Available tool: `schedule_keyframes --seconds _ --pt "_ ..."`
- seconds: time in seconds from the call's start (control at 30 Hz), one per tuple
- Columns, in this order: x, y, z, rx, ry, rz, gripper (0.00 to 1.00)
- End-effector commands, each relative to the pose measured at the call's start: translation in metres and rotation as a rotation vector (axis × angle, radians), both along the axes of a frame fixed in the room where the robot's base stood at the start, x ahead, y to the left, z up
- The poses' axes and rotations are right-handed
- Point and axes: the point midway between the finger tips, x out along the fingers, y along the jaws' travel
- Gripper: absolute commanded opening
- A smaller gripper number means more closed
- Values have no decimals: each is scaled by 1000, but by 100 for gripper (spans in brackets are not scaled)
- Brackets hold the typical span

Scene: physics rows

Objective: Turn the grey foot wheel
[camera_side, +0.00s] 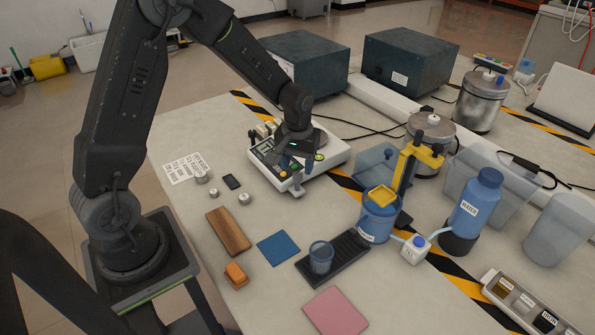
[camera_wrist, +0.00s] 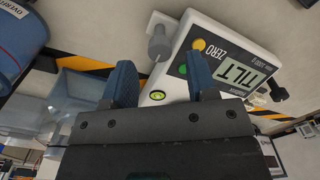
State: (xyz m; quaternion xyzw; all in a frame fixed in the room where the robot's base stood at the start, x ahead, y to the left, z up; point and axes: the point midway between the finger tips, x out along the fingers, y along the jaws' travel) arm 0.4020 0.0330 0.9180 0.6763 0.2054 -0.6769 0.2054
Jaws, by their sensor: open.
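The scale (camera_side: 333,150) is a white instrument on the bench. In the wrist view, the scale (camera_wrist: 228,62) has a display reading "TILT", a yellow ZERO button, a green button and a round green bubble level (camera_wrist: 157,95). The grey foot wheel (camera_wrist: 160,46) sticks out at a corner of the scale in the wrist view. My gripper (camera_wrist: 163,78) is open, its two blue fingers apart, with the wheel beyond the fingertips and nothing held.
A darker foot (camera_wrist: 279,93) shows at another scale corner. Blue pump vessel (camera_side: 378,218) and yellow stand (camera_side: 424,155) are to the right. Small metal weights (camera_side: 244,198), a wooden block (camera_side: 228,230) and a blue pad (camera_side: 278,247) lie in front.

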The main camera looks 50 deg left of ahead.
Motion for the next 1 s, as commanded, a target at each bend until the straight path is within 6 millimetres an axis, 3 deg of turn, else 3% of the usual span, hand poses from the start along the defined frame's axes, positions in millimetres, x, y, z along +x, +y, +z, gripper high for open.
schedule_keyframes --seconds 0.2,0.57,1.0 --pt "0 0 -25 -1 1 0 53" --pt "0 0 -29 1 -1 0 53" --pt "0 0 -29 1 -1 0 11"
